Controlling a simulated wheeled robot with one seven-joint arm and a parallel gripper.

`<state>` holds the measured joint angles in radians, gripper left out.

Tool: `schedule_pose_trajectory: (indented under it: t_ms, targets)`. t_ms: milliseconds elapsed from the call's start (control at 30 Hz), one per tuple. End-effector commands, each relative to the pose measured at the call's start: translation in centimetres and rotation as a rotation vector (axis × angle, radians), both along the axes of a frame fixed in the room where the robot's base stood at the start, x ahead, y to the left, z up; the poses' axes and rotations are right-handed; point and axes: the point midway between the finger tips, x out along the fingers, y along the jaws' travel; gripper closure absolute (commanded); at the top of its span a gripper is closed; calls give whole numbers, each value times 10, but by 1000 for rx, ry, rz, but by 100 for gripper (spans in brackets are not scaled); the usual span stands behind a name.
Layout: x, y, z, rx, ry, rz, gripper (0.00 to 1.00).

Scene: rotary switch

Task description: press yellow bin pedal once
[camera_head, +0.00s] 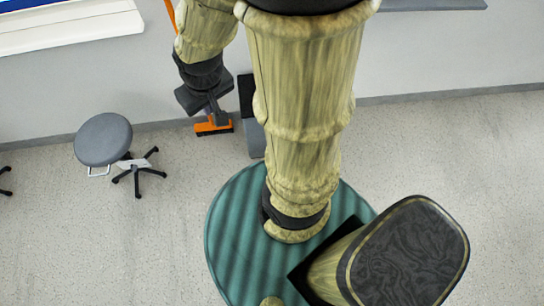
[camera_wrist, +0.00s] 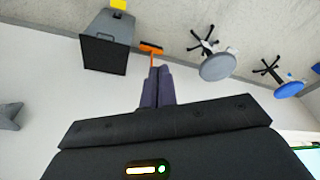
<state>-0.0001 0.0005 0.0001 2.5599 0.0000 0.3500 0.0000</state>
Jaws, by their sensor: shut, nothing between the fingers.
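The grey bin (camera_wrist: 107,40) with a dark top shows at the upper left of the wrist view, which looks upside down. A small yellow part (camera_wrist: 119,4), which looks like its pedal, sticks out at the bin's floor end and is cut by the frame edge. In the head view the bin (camera_head: 256,140) is mostly hidden behind my arm, and no yellow shows. My gripper (camera_wrist: 159,70) is shut and empty, its dark fingers pointing toward the wall and floor area beside the bin. It appears apart from the bin and the pedal. In the head view my gripper (camera_head: 217,115) points down.
An orange broom (camera_wrist: 151,48) stands by the wall beside the bin, just beyond my fingers in the wrist view. A grey stool (camera_head: 103,139) stands at left. A blue stool (camera_wrist: 289,89) shows farther off. Open speckled floor (camera_head: 150,240) lies in front.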

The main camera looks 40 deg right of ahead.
Motion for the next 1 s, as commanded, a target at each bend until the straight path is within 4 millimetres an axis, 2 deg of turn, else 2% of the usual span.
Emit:
schedule_pose_trajectory:
  t_ms: [167,267,367,700,1000]
  targets:
    - [3,-3,-10,-1,-1,-19,100]
    - [11,-12,-31,-2,-2,-68,100]
    - [24,-25,-62,0,-7,-142,100]
    - [72,-79,-194,54,-39,-463,100]
    - [102,-131,-318,163,-73,-754,100]
